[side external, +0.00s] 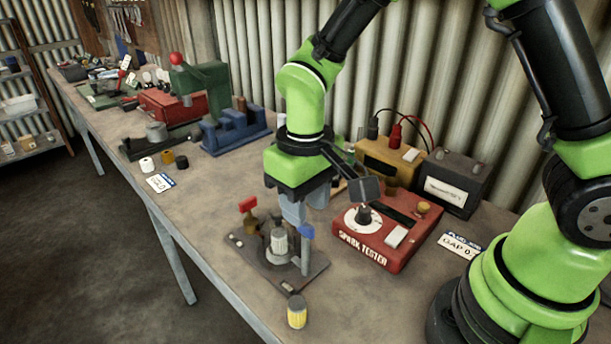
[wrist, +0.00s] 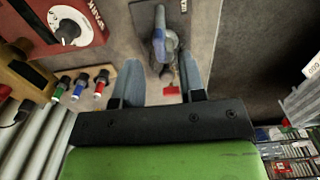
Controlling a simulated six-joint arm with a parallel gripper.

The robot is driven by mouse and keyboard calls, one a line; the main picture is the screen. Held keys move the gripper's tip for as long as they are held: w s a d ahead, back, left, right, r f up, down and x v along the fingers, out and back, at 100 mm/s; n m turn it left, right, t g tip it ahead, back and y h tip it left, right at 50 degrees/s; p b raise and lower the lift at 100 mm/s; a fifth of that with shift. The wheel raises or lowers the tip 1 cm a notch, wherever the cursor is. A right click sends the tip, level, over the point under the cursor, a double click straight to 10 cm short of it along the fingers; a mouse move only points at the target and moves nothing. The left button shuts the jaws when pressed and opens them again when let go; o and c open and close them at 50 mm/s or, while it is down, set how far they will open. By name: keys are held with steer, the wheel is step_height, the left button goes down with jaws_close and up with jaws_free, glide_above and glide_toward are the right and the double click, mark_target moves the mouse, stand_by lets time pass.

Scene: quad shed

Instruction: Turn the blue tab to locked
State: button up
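The blue tab (side external: 307,231) sits on top of a grey post at the right side of a dark fixture plate (side external: 308,272). In the wrist view the blue tab (wrist: 169,42) appears ahead of and between the fingertips. A red tab (side external: 248,203) stands on the fixture's far left, and it also shows in the wrist view (wrist: 171,90). My gripper (side external: 293,218) points down over the fixture, close to the blue tab. In the wrist view my gripper (wrist: 159,62) is open, with a clear gap between its grey-blue fingers. Whether a finger touches the tab cannot be told. No locked marking is readable.
A red spark tester (side external: 373,241) stands right of the fixture. Bench left of the fixture is mostly clear.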

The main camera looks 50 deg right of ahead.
step_height(320, 180, up, 6)
steer(key=shift+f, duration=0.1)
steer(key=shift+r, duration=0.3)
steer(key=s+d+r+m+t+y, duration=0.1)
steer(key=s+d+r+m+t, duration=0.1)
steer(key=s+r, duration=0.3)
steer(key=s+d+r+m+t+y, duration=0.1)
steer(key=s+d+r+t, duration=0.3)
steer(key=s, duration=0.4)
steer(key=shift+s+d+r+m+t, duration=0.15)
steer(key=shift+d+r+m+t, duration=0.25)
steer(key=shift+r+m+t, duration=0.3)
steer(key=shift+r, duration=0.1)
stand_by(0.9)
